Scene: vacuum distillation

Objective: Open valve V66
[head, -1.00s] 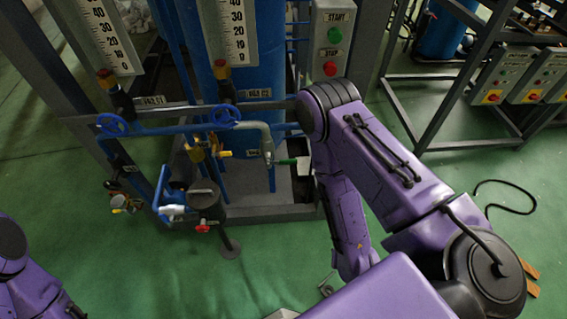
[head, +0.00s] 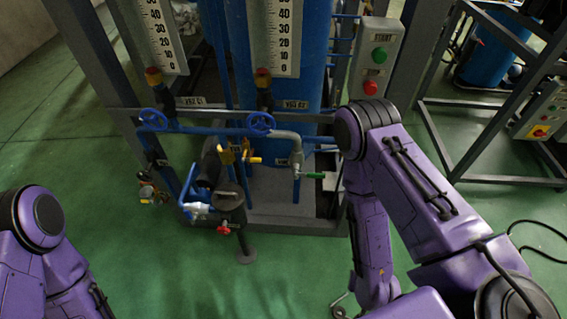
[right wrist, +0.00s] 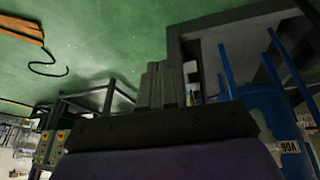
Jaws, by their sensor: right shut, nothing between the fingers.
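A white label (right wrist: 288,147) on the blue column in the right wrist view reads V66 upside down; the valve it belongs to is not clear there. In the head view, a green-handled valve (head: 314,175) sits on a grey bent pipe, with a small white tag close by. Its tag is not readable, so I cannot tell whether it is V66. My right gripper (right wrist: 160,85) is shut and empty in the right wrist view, pointing toward the floor and frame edge. In the head view my right forearm hangs right of the green handle. My left gripper is out of view; only its purple arm shows.
Blue handwheels (head: 153,120) (head: 261,123) sit on a blue pipe. Below are a yellow handle (head: 255,160), a white handle (head: 197,208) and a red handle (head: 224,228). A start/stop box (head: 375,58) hangs on the frame post. Green floor (head: 160,280) in front is open.

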